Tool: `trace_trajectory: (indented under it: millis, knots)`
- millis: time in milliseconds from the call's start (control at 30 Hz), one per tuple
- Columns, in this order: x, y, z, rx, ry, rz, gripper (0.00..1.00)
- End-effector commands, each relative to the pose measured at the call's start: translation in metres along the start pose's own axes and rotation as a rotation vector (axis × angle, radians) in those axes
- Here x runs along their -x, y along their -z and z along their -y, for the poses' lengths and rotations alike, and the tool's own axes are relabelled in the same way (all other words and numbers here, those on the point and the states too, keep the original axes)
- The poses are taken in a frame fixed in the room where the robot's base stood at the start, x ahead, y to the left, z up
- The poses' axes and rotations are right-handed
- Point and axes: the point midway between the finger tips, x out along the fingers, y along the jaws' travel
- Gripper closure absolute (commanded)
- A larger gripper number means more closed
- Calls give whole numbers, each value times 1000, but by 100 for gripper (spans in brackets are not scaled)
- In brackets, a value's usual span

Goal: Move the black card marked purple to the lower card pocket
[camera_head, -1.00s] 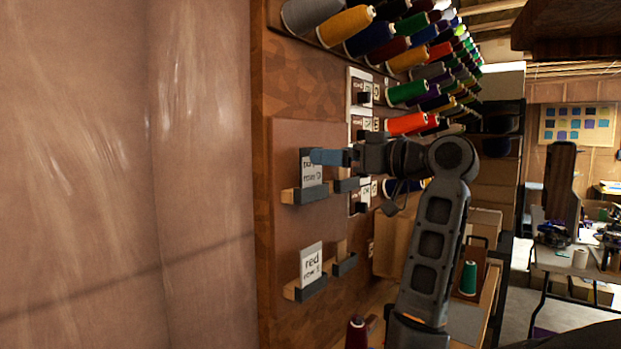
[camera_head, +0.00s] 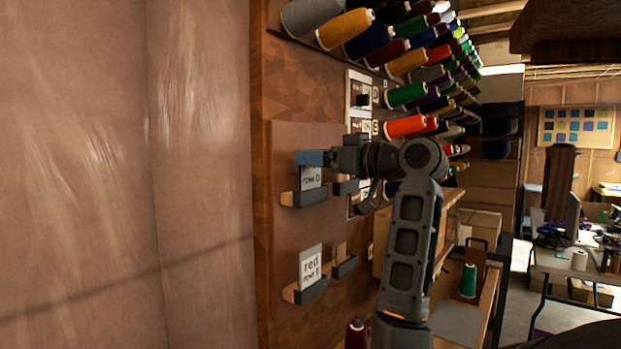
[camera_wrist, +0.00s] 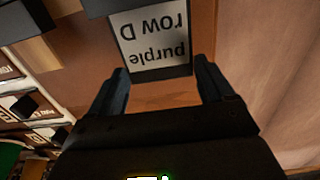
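The black card marked "purple row D" (camera_head: 312,179) stands in the upper front pocket (camera_head: 311,197) on the brown board. In the wrist view the card (camera_wrist: 150,38) is upside down, with a white label and dark border. My gripper (camera_head: 310,158) is at the card's top end and hides the word "purple" in the head view. In the wrist view my gripper (camera_wrist: 160,66) has its fingers apart, one at each side of the card's end; a gap shows beside the right finger. The lower front pocket (camera_head: 311,291) holds a card marked "red row E" (camera_head: 311,266). Another lower pocket (camera_head: 345,267) behind it shows no card.
Another upper pocket (camera_head: 345,187) is just behind, close below my wrist. Rows of thread cones (camera_head: 407,95) stick out from the wall above and behind. A green cone (camera_head: 468,280) stands on a shelf at the right. The board's front face between the pocket rows is clear.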

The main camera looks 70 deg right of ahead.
Motion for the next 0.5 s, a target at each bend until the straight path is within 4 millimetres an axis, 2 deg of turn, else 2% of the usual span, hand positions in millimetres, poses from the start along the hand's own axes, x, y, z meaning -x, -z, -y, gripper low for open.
trace_trajectory:
  millis: [33, 167, 500]
  knots:
    - [0, 0, 0, 0, 0, 0, 24]
    - [0, 0, 0, 0, 0, 0, 36]
    - [0, 11, 0, 1, 0, -1, 36]
